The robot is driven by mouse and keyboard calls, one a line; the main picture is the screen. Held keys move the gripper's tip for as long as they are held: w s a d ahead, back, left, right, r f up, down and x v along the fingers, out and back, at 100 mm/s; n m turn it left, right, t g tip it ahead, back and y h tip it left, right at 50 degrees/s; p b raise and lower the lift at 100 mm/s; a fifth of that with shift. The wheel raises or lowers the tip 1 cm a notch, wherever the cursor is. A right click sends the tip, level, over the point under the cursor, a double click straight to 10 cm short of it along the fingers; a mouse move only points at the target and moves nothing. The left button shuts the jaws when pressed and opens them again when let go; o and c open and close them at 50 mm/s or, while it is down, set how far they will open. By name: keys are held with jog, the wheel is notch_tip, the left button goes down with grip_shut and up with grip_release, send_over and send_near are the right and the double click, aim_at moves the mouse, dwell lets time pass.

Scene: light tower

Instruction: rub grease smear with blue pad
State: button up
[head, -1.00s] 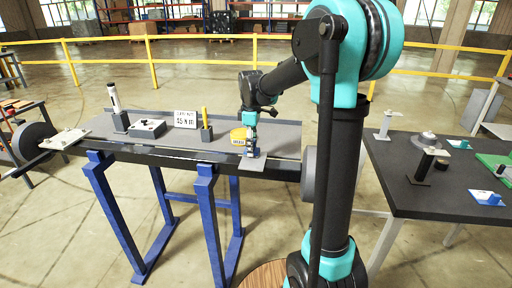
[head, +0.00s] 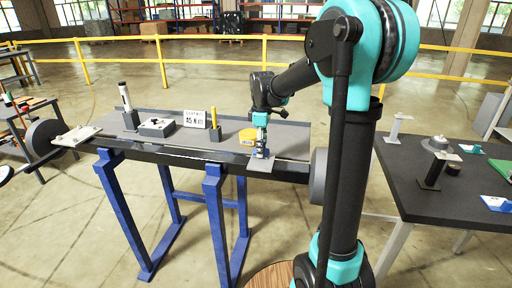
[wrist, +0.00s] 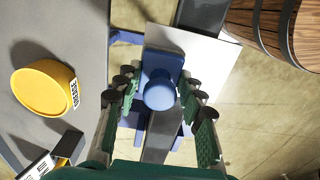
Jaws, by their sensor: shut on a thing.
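My gripper (wrist: 160,92) points down with its green fingers on either side of the blue pad (wrist: 165,68); it is shut on the pad's round knob. The pad is over a pale plate (wrist: 217,60) that lies across the bench's dark front rail; I cannot tell whether it touches. In the head view my gripper (head: 261,132) is above the same plate (head: 260,166) near the bench's right end. I cannot make out any grease smear.
A yellow tin (head: 247,137) stands just left of my gripper. Further left are a holder with a yellow stick (head: 213,118), a sign (head: 195,118) and a grey block (head: 157,127). A dark table (head: 402,180) is on the right. A wooden barrel (wrist: 265,25) is near the plate.

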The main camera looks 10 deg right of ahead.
jog(key=shift+s+d+r, duration=0.1)
jog(key=shift+s+d, duration=0.15)
jog(key=shift+d, duration=0.5)
jog(key=shift+s+d+f, duration=0.1)
jog(key=shift+s+d, duration=0.15)
jog(key=shift+d, duration=0.55)
jog(key=shift+s+d+r, duration=0.1)
jog(key=shift+s+d, duration=0.15)
jog(key=shift+d, duration=0.5)
notch_tip(320, 180, up, 6)
jog(key=shift+r, duration=0.15)
notch_tip(320, 180, up, 3)
jog(key=shift+f, duration=0.1)
